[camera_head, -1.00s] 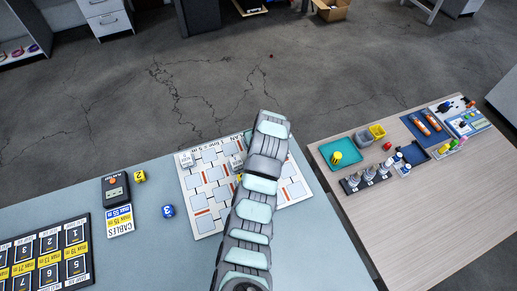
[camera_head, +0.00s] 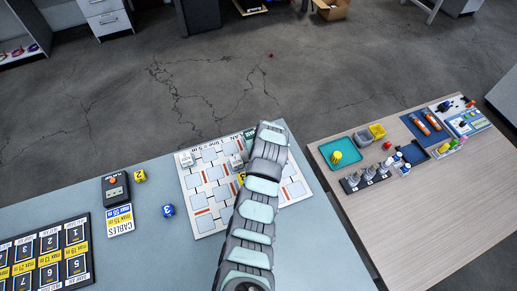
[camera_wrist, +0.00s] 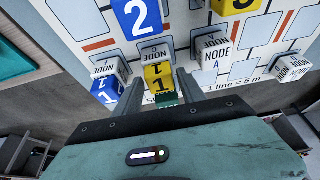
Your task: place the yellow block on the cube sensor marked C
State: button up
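The yellow block (camera_wrist: 158,75), marked 1, is between the two fingers of my gripper (camera_wrist: 161,77) in the wrist view. The fingers appear closed on its sides. A white cube marked NODE (camera_wrist: 156,52) is right behind the yellow block in that view; its letter is hard to read. I cannot tell whether block and cube touch. The cube marked NODE A (camera_wrist: 215,52) stands to the right. Another node cube (camera_wrist: 110,68) to the left has a blue block marked 1 (camera_wrist: 106,90) at it, apparently on top. In the head view my arm hides my gripper and the yellow block.
A blue block marked 2 (camera_wrist: 137,18) and a yellow block marked 3 (camera_wrist: 236,4) are farther along the white plan board (camera_head: 204,226). Another node cube (camera_wrist: 293,68) stands at the right.

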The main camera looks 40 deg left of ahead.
jog(key=shift+o, duration=0.5)
jog(key=shift+r, duration=0.1)
jog(key=shift+d+r, duration=0.1)
jog(key=shift+r, duration=0.3)
jog(key=v, duration=1.1)
jog(key=shift+d, duration=0.15)
